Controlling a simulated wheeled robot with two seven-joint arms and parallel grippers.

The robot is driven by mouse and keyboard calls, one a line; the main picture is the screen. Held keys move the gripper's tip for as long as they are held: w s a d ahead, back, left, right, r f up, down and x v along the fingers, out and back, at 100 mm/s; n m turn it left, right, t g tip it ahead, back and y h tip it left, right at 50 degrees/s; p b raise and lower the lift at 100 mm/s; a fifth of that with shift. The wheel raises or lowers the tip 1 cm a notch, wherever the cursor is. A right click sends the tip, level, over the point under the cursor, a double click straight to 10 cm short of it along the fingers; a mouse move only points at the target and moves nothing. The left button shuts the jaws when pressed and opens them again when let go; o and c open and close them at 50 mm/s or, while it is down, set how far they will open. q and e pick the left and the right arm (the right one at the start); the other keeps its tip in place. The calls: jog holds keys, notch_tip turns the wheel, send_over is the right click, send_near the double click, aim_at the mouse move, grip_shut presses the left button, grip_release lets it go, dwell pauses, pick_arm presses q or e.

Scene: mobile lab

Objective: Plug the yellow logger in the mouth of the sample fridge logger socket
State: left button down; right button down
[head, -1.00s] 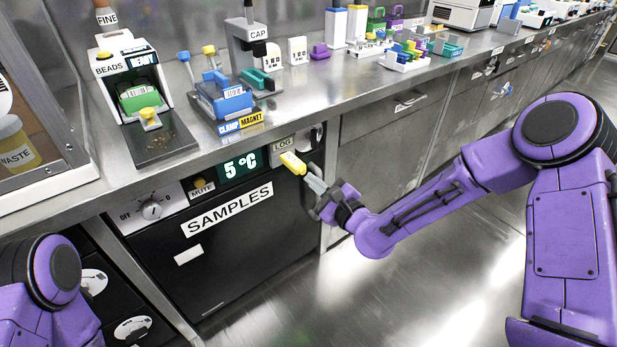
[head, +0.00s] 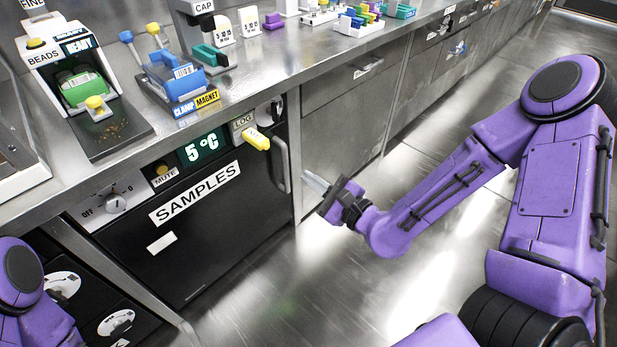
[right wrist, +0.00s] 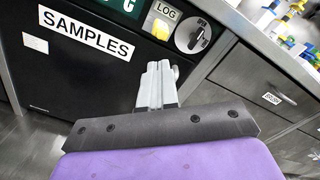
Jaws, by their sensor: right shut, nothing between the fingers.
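The yellow logger (head: 256,138) sticks out of the LOG socket (head: 242,122) at the upper right of the black SAMPLES fridge (head: 200,215) front. It also shows in the right wrist view (right wrist: 161,29), just under the LOG label. Nothing holds it. How deep it sits in the socket I cannot tell. My right gripper (head: 306,178) is shut and empty, to the right of and below the logger, clear of it. Its closed fingers also show in the right wrist view (right wrist: 158,70). My left gripper is not in view; only part of my left arm shows at lower left.
The fridge's handle (head: 281,165) stands right of the logger. A dial (head: 115,203), a MUTE button (head: 162,168) and a 5 °C display (head: 201,148) are on its panel. The bench above holds a beads dispenser (head: 70,80) and a clamp magnet (head: 172,80). The floor is clear.

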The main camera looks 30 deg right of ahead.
jog(key=a+n+g+p, duration=0.1)
jog(key=p, duration=0.1)
jog(key=m+t+p, duration=0.1)
jog(key=p, duration=0.3)
send_near(267, 147)
jog(key=w, duration=0.1)
jog(key=x, duration=0.5)
jog(key=shift+s+a+f, duration=0.1)
jog(key=shift+a, duration=0.05)
jog(key=shift+w+a, duration=0.1)
jog(key=shift+w, duration=0.2)
